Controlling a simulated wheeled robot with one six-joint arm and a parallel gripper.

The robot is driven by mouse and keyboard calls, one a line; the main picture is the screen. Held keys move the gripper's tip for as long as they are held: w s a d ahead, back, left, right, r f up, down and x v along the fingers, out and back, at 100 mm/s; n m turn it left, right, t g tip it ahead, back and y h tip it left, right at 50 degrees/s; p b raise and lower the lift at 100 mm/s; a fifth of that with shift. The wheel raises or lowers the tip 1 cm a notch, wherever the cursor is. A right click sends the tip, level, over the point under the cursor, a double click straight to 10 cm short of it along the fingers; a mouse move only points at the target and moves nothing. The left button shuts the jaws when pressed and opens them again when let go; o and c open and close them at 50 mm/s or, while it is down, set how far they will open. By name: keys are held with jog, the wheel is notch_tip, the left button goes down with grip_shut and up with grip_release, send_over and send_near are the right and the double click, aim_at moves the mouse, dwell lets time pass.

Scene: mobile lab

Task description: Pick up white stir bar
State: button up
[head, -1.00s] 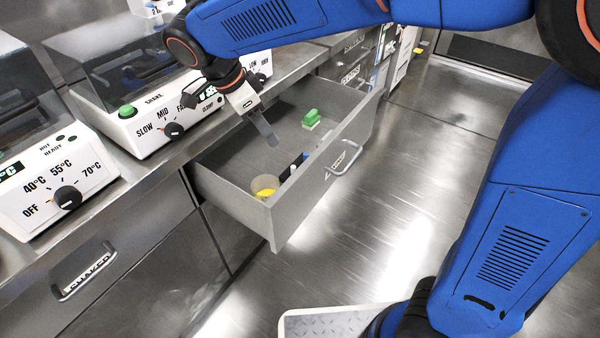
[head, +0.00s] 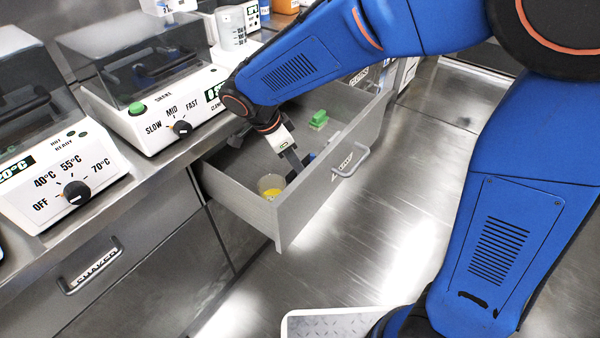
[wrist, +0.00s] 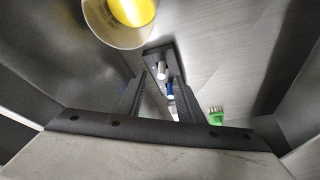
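In the wrist view a small white stir bar (wrist: 160,71) stands in a dark holder (wrist: 154,52). A blue bar (wrist: 169,88) is beside it, with another pale piece close by, partly hidden by a finger. My gripper (wrist: 161,84) is open, its two dark fingers apart, and the white bar shows in the gap between them. I cannot tell how far the fingertips are above the bar. In the head view my gripper (head: 298,162) points down inside the open drawer and hides most of the holder.
The drawer (head: 238,199) is open, its walls close around my gripper. A clear cup with yellow contents (head: 271,187) is near its front left corner, close to my fingers. A green object (head: 318,119) lies farther back. A shaker (head: 165,115) stands on the counter above.

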jog(key=x, duration=0.4)
jog(key=shift+w, duration=0.1)
grip_shut()
